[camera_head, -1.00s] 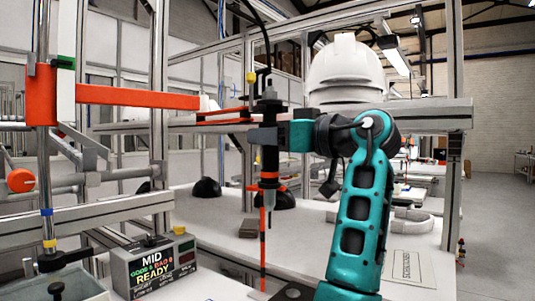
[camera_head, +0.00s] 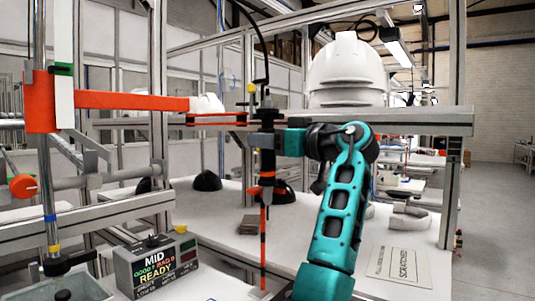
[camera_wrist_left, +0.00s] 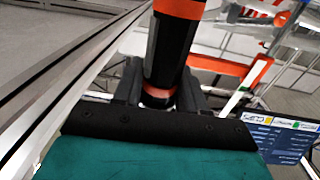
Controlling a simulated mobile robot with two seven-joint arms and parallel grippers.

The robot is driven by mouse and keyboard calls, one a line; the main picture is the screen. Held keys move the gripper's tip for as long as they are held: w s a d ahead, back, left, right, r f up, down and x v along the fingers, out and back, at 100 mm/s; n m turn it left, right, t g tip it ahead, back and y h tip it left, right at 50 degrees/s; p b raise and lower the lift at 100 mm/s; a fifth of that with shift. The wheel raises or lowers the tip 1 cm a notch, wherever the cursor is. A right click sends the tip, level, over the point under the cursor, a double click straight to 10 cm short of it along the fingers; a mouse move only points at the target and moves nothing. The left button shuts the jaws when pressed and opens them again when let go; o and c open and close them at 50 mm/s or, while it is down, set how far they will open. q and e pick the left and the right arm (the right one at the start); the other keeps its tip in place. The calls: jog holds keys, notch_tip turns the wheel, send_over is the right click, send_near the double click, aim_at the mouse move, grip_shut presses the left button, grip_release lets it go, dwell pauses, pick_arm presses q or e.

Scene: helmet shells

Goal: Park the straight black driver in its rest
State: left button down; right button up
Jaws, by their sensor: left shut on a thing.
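The straight black driver (camera_head: 267,160), with orange bands, hangs upright below a black cable. My left gripper (camera_head: 275,140) is shut on its body from the right. The left wrist view shows the driver (camera_wrist_left: 168,50) between my dark fingers (camera_wrist_left: 160,92), with an orange band above and another near the fingers. An orange arm (camera_head: 135,100) on the left post reaches toward the driver and ends in a small orange frame (camera_head: 216,119) left of its top. I cannot tell whether this is the rest, or whether it touches the driver. My right gripper is out of view.
A control box (camera_head: 158,265) stands at lower left. Dark shells (camera_head: 206,181) and a "SCRATCHED" sheet (camera_head: 403,266) lie on the white bench.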

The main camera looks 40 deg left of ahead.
pick_arm(q)
grip_release()
dwell(0.8)
jog(key=d+p, duration=0.1)
jog(key=d, duration=1)
jog(key=shift+w, duration=0.3)
dwell(0.6)
